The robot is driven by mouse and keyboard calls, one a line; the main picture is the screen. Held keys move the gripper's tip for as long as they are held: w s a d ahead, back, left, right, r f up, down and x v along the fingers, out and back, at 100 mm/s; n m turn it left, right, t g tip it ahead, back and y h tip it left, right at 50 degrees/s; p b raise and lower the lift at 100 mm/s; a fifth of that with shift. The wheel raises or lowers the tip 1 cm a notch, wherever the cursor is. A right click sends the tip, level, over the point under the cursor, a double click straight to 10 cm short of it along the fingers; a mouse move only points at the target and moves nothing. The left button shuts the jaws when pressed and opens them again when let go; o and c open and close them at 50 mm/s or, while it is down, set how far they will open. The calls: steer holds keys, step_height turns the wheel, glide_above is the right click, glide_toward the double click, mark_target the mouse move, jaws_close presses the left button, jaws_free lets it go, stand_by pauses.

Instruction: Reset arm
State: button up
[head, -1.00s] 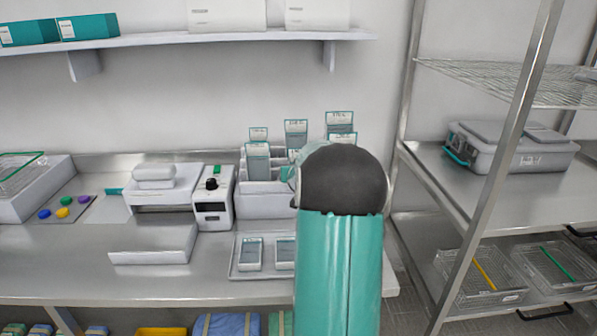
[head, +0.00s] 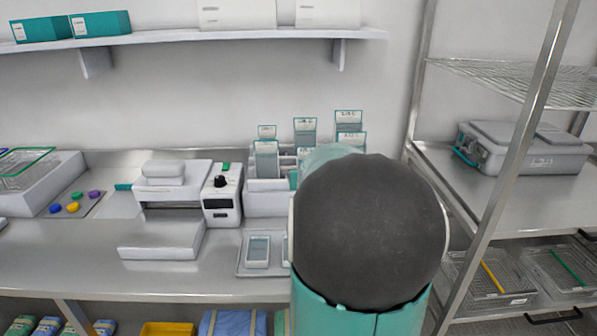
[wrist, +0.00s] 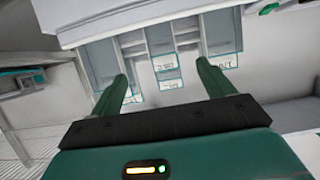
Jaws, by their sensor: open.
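My gripper (wrist: 160,85) shows in the wrist view with its two green fingers spread apart and nothing between them. Beyond the fingers is the white pouch rack (wrist: 195,27) with grey-and-teal pouches (wrist: 168,75), seen upside down. In the head view my own arm, with a dark round joint and teal link, fills the lower right and hides my gripper. The pouch rack (head: 265,205) with its upright pouches (head: 305,128) stands on the bench behind the arm, partly hidden by it.
A sealing machine (head: 170,190) and a small control unit (head: 221,196) stand left of the rack. A tray (head: 245,268) holding small packs lies before it, partly covered. A metal rack at right bears a grey case (head: 530,148). A wall shelf (head: 200,37) runs above. The bench front is clear.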

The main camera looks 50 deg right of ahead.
steer(key=w+a+r+n+y, duration=0.2)
steer(key=a+n+y, duration=0.3)
steer(key=a, duration=2)
steer(key=s+a+f+n+g+y, duration=0.1)
steer(key=s+a+n+y, duration=0.1)
steer(key=s+a, duration=0.5)
steer(key=s+a+f+n+g+y, duration=0.1)
steer(key=s+a, duration=0.6)
steer(key=a, duration=0.7)
steer(key=shift+s+a+f+n+g+y, duration=0.15)
steer(key=shift+a+f+n+g+y, duration=0.2)
steer(key=shift+n+g+y, duration=0.45)
